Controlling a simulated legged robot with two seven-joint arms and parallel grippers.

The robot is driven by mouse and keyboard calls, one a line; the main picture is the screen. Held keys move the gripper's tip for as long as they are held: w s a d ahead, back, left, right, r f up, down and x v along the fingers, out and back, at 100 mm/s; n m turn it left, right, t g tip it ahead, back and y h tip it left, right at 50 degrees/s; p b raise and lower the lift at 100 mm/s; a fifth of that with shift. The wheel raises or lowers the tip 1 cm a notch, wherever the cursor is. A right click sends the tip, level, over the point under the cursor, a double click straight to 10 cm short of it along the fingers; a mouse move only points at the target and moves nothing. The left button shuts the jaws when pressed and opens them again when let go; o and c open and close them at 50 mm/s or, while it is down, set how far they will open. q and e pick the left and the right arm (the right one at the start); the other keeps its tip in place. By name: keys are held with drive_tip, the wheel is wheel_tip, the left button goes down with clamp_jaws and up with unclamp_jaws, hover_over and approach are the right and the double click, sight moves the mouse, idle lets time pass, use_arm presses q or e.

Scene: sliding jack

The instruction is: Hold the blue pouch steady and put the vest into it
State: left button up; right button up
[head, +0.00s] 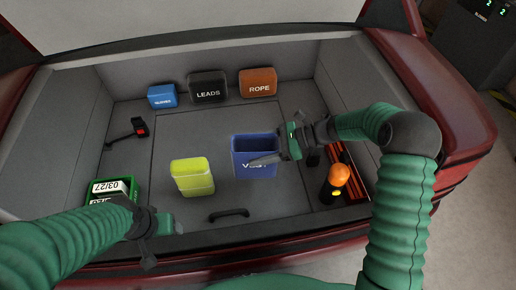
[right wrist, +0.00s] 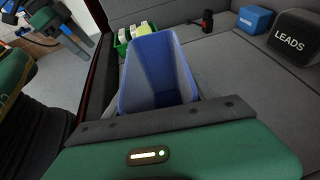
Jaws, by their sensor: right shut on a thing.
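The blue pouch (head: 254,147) stands upright and open-topped on the boot floor, with white lettering on its front, partly covered by a finger. The right wrist view looks into the pouch (right wrist: 158,75), and its inside looks empty. My right gripper (head: 265,160) is shut on the pouch's right side. The vest is a folded yellow bundle (head: 192,177) on the floor left of the pouch, apart from it. My left gripper (head: 160,230) is at the boot's front edge, below and left of the vest, not touching it. Its fingers are too unclear to judge.
A green crate (head: 128,183) with a white label is at front left. Blue, LEADS (head: 208,87) and ROPE (head: 258,82) bags line the back. An orange-topped lamp (head: 338,177) stands at right. A dark floor handle (head: 229,215) lies in front. Floor between vest and pouch is clear.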

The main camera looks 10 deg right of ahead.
use_arm(q)
drive_tip(key=shift+s+b+x, duration=0.2)
drive_tip(key=shift+b+x, duration=0.75)
drive_tip(key=shift+s+b+x, duration=0.25)
drive_tip(key=shift+b+x, duration=0.65)
drive_tip(key=shift+x, duration=0.05)
use_arm(e)
drive_tip(key=shift+f, duration=4.5)
use_arm(q)
drive_tip(key=shift+f, duration=0.1)
drive_tip(key=shift+r+p, duration=0.35)
drive_tip(key=shift+o, duration=0.4)
